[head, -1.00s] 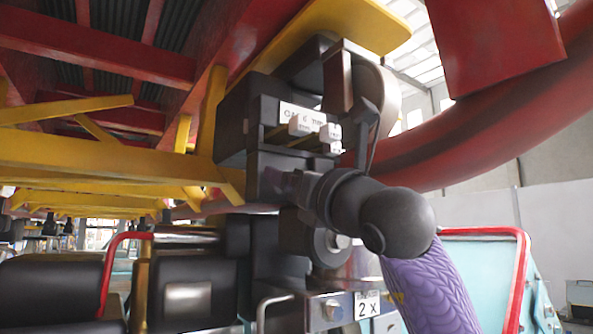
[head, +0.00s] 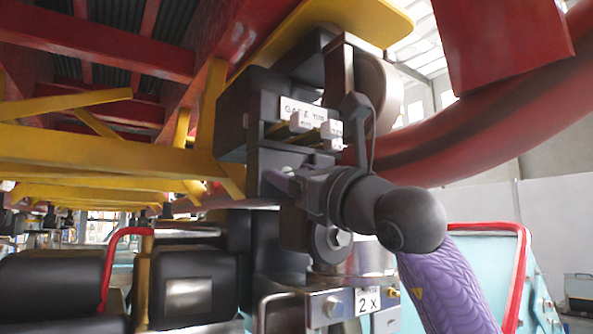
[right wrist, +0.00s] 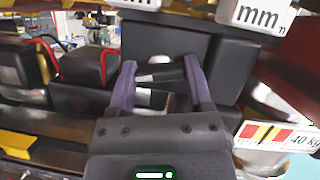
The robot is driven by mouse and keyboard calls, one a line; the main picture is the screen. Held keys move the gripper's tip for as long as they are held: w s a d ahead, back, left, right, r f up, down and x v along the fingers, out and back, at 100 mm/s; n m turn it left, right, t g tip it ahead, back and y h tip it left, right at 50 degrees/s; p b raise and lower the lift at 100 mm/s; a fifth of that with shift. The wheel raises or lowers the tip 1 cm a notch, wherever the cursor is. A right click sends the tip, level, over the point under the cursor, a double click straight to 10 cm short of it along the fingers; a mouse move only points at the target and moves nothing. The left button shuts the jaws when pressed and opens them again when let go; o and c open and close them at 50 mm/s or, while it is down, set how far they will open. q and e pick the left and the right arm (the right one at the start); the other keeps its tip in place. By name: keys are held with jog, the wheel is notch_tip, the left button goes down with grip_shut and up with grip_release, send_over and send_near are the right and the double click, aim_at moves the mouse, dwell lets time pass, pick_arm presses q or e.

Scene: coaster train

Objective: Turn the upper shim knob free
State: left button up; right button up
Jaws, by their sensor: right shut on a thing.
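My right gripper (head: 282,181) reaches in from the right at the dark wheel-carrier block (head: 270,160), just below the white label plate. In the right wrist view its two purple fingers (right wrist: 159,72) stand either side of a small dark bar-like piece, the upper shim knob (right wrist: 160,74), and are shut on it. In the head view the fingers and wrist mostly hide the knob, so I cannot tell how far it is turned. My left gripper is in neither view.
White marked blocks (head: 330,129) sit just above my gripper. A dark wheel with a metal hub (head: 332,243) is below. A red tube rail (head: 480,135) curves behind on the right. Yellow beams (head: 110,148) lie left, and a plate marked "2 X" (head: 368,301) is below.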

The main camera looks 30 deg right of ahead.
jog(key=n+g+y+p, duration=0.1)
jog(key=n+p, duration=0.1)
jog(key=n, duration=0.1)
jog(key=n+g+y+p, duration=0.1)
jog(key=n+p, duration=0.1)
jog(key=n, duration=0.2)
jog(key=n+g+y+p, duration=0.1)
jog(key=n+p, duration=0.1)
jog(key=n, duration=0.2)
jog(key=shift+d+r+g+y, duration=0.1)
jog(key=shift+r+g+y, duration=0.2)
jog(key=shift+r+y, duration=0.1)
jog(key=n+g+p, duration=0.1)
jog(key=n+p, duration=0.1)
jog(key=n+g+p, duration=0.1)
jog(key=n+p, duration=0.1)
jog(key=n, duration=0.1)
jog(key=shift+f, duration=0.1)
jog(key=shift+f+n+g+p, duration=0.1)
jog(key=shift+n+g+p, duration=0.45)
jog(key=shift+n, duration=0.55)
jog(key=shift+f, duration=0.1)
jog(key=o, duration=1)
jog(key=shift+s, duration=0.1)
